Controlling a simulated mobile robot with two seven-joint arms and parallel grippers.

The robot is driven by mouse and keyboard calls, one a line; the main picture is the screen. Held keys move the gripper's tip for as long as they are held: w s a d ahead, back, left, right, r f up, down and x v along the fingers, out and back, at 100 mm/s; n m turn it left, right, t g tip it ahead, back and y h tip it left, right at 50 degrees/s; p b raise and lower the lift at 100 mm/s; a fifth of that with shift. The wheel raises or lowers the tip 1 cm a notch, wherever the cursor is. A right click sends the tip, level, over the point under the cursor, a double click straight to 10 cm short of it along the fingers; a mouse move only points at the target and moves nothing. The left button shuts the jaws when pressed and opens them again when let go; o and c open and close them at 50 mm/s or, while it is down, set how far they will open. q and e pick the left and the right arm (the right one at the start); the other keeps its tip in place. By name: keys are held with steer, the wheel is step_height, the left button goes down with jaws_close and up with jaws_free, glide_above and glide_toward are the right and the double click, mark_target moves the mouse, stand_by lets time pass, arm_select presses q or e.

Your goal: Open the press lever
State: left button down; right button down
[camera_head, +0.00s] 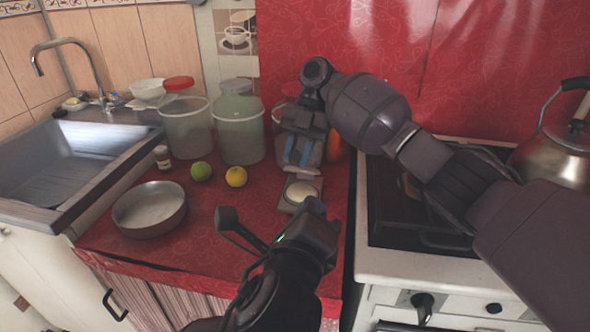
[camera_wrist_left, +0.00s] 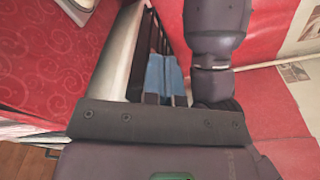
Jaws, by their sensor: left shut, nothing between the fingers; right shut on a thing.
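The press (camera_head: 302,190), with a pale round plate on a grey square base, sits on the red counter in the head view. My right gripper (camera_head: 297,160) is above and behind the plate, pointing down with blue fingers. It is shut on a part that looks like the press lever, mostly hidden between the fingers. My left gripper (camera_head: 314,207) is at the near side of the press, its fingers hidden by its own body there. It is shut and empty. In the left wrist view, blue fingers (camera_wrist_left: 165,75) show beyond a dark bar, close to a dark arm.
A round pan (camera_head: 150,208), a green fruit (camera_head: 201,171) and a yellow fruit (camera_head: 236,176) lie left of the press. Large jars (camera_head: 238,130) stand behind. The stove (camera_head: 375,258) with a kettle (camera_head: 568,135) is right; the sink (camera_head: 75,165) is left.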

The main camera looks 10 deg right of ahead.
arm_select(q)
steer(key=a+f+m+y, duration=0.1)
steer(key=m+y, duration=0.1)
steer(key=m, duration=0.2)
steer(key=m+y, duration=0.2)
steer(key=m, duration=0.2)
glide_toward(296, 162)
step_height(296, 162, down, 3)
steer(key=w, duration=0.2)
steer(key=shift+w+d+r, duration=0.15)
steer(key=shift+w+r, duration=0.15)
steer(key=shift+w, duration=0.4)
steer(key=shift+w+d+r, duration=0.15)
steer(key=shift+w+r, duration=0.2)
steer(key=shift+w, duration=0.35)
steer(key=shift+w+d+r, duration=0.15)
steer(key=shift+w+r, duration=0.15)
steer(key=shift+w, duration=0.4)
